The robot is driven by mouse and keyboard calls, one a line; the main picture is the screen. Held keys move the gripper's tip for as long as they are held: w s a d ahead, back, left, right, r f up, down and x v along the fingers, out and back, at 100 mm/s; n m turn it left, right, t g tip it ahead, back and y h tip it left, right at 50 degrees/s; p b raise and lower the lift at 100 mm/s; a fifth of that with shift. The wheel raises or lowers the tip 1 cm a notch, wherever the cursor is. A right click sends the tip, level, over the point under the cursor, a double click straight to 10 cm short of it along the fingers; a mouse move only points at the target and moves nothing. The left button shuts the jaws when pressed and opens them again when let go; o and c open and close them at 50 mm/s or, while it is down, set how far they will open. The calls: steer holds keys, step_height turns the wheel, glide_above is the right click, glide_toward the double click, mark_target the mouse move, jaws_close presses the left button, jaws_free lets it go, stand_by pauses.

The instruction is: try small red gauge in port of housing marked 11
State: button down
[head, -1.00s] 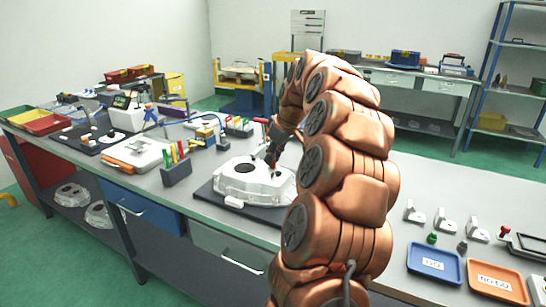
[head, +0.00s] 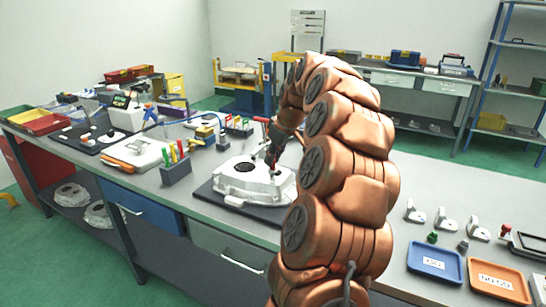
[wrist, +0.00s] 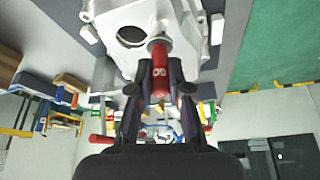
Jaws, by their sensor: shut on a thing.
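My gripper (wrist: 160,70) is shut on a small red gauge (wrist: 158,52), which carries a pale mark. In the head view my gripper (head: 271,157) is above the right part of a pale aluminium housing (head: 240,182). In the wrist view the gauge points at the edge of the housing (wrist: 108,14), beside a large round dark opening. A grey round end shows at the gauge's far end, against the housing. I cannot tell whether it is in a port or only over it. No number on the housing is readable.
The housing rests on a dark mat (head: 212,199) on the bench. A dark block with coloured handles (head: 176,172) stands to its left. A blue tray (head: 434,262) and an orange tray (head: 497,282) lie at the right, near several small grey brackets.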

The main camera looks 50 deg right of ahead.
steer(key=shift+f, duration=0.45)
stand_by(1.2)
steer(key=shift+r, duration=0.15)
steer(key=shift+r+p, duration=0.7)
steer(key=shift+r, duration=1.85)
